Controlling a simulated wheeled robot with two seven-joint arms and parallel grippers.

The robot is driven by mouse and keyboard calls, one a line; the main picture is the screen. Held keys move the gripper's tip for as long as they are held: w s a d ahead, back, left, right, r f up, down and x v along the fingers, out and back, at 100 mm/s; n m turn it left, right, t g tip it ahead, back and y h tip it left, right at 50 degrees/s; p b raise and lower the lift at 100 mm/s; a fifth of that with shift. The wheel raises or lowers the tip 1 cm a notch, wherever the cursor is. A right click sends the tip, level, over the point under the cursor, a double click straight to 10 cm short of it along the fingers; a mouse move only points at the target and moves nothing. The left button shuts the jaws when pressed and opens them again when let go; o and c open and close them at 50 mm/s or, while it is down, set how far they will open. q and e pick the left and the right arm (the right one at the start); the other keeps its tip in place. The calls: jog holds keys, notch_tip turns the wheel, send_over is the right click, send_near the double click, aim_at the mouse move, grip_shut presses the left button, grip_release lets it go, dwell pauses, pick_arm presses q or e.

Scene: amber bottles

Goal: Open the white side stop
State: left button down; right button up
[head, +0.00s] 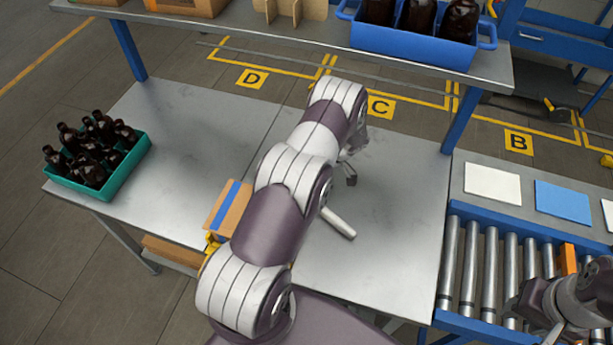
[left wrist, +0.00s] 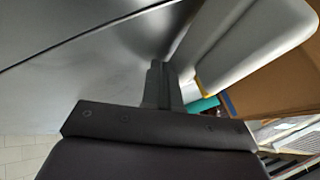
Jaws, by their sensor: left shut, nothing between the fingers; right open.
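White flat panels lie behind the roller conveyor (head: 473,265), one at the left (head: 492,185) and one cut off at the right edge (head: 607,211). An upright orange piece (head: 568,259) stands among the rollers. My right gripper (head: 537,322) is open and empty over the rollers at the lower right, near the orange piece. My left gripper (head: 350,176) is over the middle of the table, partly hidden by my arm. In the left wrist view its fingers (left wrist: 160,83) are shut and empty.
A grey table (head: 395,215) carries a green crate (head: 125,167) of dark bottles and a cardboard box with blue tape (head: 228,208). A blue panel (head: 563,201) lies between the white ones. A shelf (head: 300,35) with a blue bin (head: 410,44) hangs over the table's back.

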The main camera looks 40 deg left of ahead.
pick_arm(q)
jog(key=shift+s+a, duration=0.25)
jog(key=shift+s, duration=0.25)
jog(key=shift+s+a, duration=0.2)
jog(key=shift+s, duration=0.25)
jog(key=shift+s+a+p, duration=0.15)
jog(key=shift+s+p, duration=0.25)
jog(key=shift+s, duration=0.3)
